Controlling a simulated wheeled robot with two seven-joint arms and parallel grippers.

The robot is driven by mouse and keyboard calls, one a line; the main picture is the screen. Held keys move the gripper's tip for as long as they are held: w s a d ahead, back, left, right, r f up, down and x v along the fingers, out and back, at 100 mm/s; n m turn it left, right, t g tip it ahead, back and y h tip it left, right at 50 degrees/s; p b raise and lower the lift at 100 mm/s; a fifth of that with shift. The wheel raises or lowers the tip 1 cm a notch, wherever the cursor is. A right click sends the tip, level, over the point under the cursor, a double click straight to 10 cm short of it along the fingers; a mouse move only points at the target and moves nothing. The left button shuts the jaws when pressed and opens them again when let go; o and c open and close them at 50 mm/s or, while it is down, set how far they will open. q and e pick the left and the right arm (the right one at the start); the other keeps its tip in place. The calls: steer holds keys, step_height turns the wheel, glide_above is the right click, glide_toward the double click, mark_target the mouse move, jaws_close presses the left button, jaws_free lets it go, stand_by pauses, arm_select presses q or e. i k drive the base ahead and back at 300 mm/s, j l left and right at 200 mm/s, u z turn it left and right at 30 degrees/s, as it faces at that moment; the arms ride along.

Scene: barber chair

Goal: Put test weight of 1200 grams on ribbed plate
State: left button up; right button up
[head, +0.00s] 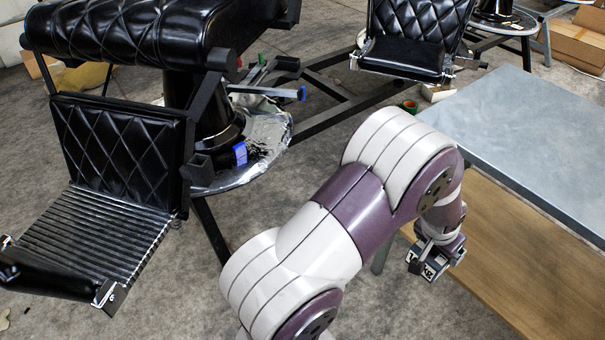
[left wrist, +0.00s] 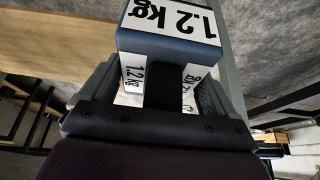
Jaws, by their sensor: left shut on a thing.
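The test weight is a dark blue-grey block with white "1.2 kg" labels. It fills the upper middle of the left wrist view (left wrist: 145,42) and shows small in the head view (head: 422,268). My left gripper (head: 437,250) is shut on it and holds it beside the grey-topped table, below the level of its top. The ribbed plate (head: 90,240) is the grooved metal footrest of the black barber chair at the left of the head view. It looks bare and lies well to the left of the gripper. My right gripper is not in view.
The grey-topped table (head: 530,130) with a wooden lower panel (head: 530,260) stands at the right. A round metal chair base (head: 265,135) with clutter lies between chair and arm. Another black chair (head: 405,55) stands behind. Concrete floor is open at lower left.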

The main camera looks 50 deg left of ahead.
mark_target(98, 236)
steer(key=k+u, duration=0.1)
steer(key=u, duration=0.3)
steer(key=k+u, duration=0.15)
steer(key=u, duration=0.25)
steer(key=k+u, duration=0.1)
steer(key=u, duration=0.3)
steer(key=k+u, duration=0.1)
steer(key=u, duration=0.3)
steer(key=k+j+u, duration=0.1)
steer(key=u, duration=0.3)
